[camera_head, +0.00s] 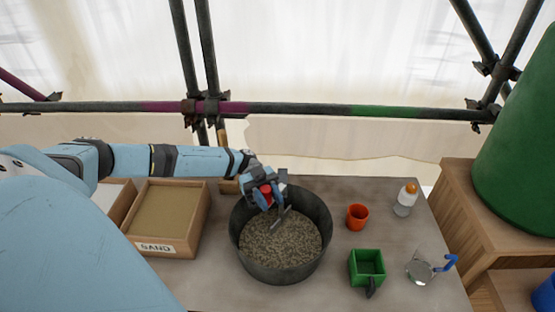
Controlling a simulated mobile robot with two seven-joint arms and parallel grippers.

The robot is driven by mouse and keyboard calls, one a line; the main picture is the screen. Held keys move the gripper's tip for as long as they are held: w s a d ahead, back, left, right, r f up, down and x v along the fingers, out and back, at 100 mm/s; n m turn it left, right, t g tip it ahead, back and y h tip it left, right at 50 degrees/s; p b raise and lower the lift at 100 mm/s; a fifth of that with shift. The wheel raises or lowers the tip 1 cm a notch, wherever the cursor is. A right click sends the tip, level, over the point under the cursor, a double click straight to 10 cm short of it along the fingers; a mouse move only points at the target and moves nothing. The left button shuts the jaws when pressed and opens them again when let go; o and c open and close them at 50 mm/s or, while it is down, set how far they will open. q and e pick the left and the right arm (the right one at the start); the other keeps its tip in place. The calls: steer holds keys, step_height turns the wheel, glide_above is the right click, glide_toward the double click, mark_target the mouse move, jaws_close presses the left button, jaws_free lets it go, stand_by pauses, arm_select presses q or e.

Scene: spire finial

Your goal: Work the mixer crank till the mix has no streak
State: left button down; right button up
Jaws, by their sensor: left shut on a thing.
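A dark round mixing tub (242,262) stands in the middle of the bench and holds a grainy grey-brown mix (280,246). The mix looks mostly even; I cannot make out a clear streak at this size. My left gripper (266,198) is over the tub's back left part, shut on a red crank knob (266,191). A grey metal piece (281,217) of the crank slants down from beside the gripper toward the mix. The gripper hides much of the crank. My right gripper is not in view.
A wooden box labelled SAND (165,213) stands left of the tub. An orange cup (357,217), a green square scoop (367,267), a bottle with an orange cap (405,200) and a clear round item with a blue handle (423,270) stand to the right. Scaffold poles (300,109) run behind.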

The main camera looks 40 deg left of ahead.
arm_select(q)
steer(key=shift+s+a+f, duration=0.2)
steer(key=shift+s+a, duration=0.05)
steer(key=shift+a, duration=0.45)
steer(key=shift+s+a+f, duration=0.1)
steer(key=c, duration=1.2)
jaws_free()
steer(key=o, duration=0.4)
steer(key=shift+s+a, duration=0.1)
steer(key=shift+s, duration=0.1)
steer(key=shift+s+a, duration=0.1)
steer(key=shift+s, duration=0.05)
steer(key=shift+w+r, duration=0.2)
steer(key=shift+r, duration=0.05)
steer(key=shift+r, duration=0.1)
